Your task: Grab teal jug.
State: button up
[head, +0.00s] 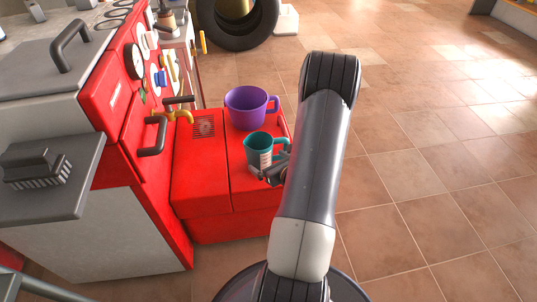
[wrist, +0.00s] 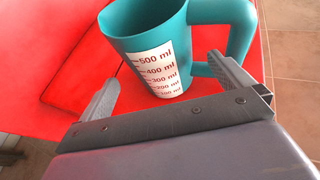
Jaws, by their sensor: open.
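The teal jug (head: 257,148) stands upright on the red box-like surface, with its handle to the right. In the wrist view the teal jug (wrist: 150,35) shows a white label with red millilitre marks, and its handle (wrist: 240,35) curves down on the right. My gripper (wrist: 163,85) is open, with one finger left of the jug's lower body and the other on the right, close to the handle. Whether the right finger touches the handle I cannot tell. In the head view my gripper (head: 269,175) is at the jug's near side, partly hidden by my arm.
A purple mug (head: 247,108) stands just behind the jug on the red surface (head: 203,165). The red boiler front with gauges, a yellow tap (head: 181,115) and dark handles rises to the left. Tiled floor is open on the right.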

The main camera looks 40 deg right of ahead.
aim_at(258, 146)
jog(key=b+x, duration=0.1)
jog(key=x, duration=0.4)
jog(key=shift+w+d+b, duration=0.1)
jog(key=shift+w+b, duration=0.1)
jog(key=shift+b, duration=0.1)
jog(key=c, duration=1.1)
